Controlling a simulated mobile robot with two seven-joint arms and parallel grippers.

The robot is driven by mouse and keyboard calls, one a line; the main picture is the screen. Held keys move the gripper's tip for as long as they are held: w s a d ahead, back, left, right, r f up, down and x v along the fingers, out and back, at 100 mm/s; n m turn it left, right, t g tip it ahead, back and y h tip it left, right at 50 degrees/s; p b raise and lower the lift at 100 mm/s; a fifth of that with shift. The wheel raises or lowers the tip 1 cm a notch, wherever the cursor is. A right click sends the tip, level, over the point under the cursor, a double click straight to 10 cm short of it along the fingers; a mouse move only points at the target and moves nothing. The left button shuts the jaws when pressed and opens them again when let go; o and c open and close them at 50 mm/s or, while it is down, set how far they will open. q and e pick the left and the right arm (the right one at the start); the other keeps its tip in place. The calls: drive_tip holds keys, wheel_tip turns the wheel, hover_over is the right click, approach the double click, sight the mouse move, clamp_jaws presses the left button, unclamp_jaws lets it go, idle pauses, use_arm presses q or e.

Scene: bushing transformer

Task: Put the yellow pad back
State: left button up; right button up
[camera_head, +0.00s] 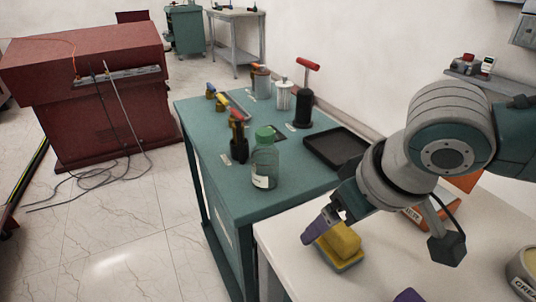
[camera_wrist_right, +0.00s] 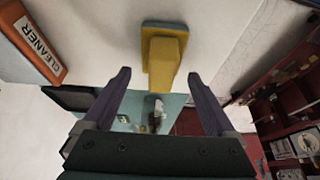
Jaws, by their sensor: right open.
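The yellow pad (camera_head: 343,240) is a yellow block on a wider base with a blue-grey layer. It lies on the white table near its left edge. It also shows in the right wrist view (camera_wrist_right: 164,62), centred ahead of my fingers. My right gripper (camera_wrist_right: 159,75) is open, with its purple fingers spread to either side of the pad's near end in that view. The head view shows one finger of this right gripper (camera_head: 320,228) at the pad's left side; the other is hidden. I cannot tell whether either finger touches the pad.
A teal table (camera_head: 215,150) carries a glass bottle (camera_head: 265,165), several tools and a black tray (camera_head: 325,160). An orange cleaner container (camera_wrist_right: 32,45) stands close by on the white table. A grease tin (camera_head: 522,275) is at the right edge. A small purple piece (camera_head: 408,295) shows at the bottom.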

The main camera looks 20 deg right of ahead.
sight(353, 259)
drive_tip(key=p+v, duration=0.3)
drive_tip(key=v, duration=0.8)
drive_tip(key=s+a+f+n+y, duration=0.1)
drive_tip(key=s+a+n+y, duration=0.1)
drive_tip(key=s+a, duration=0.3)
drive_tip(key=s+d+f+m+g+h, duration=0.1)
drive_tip(key=s+f+h, duration=0.1)
drive_tip(key=s, duration=0.5)
drive_tip(key=shift+s+d+f, duration=0.25)
drive_tip(key=shift+f, duration=0.4)
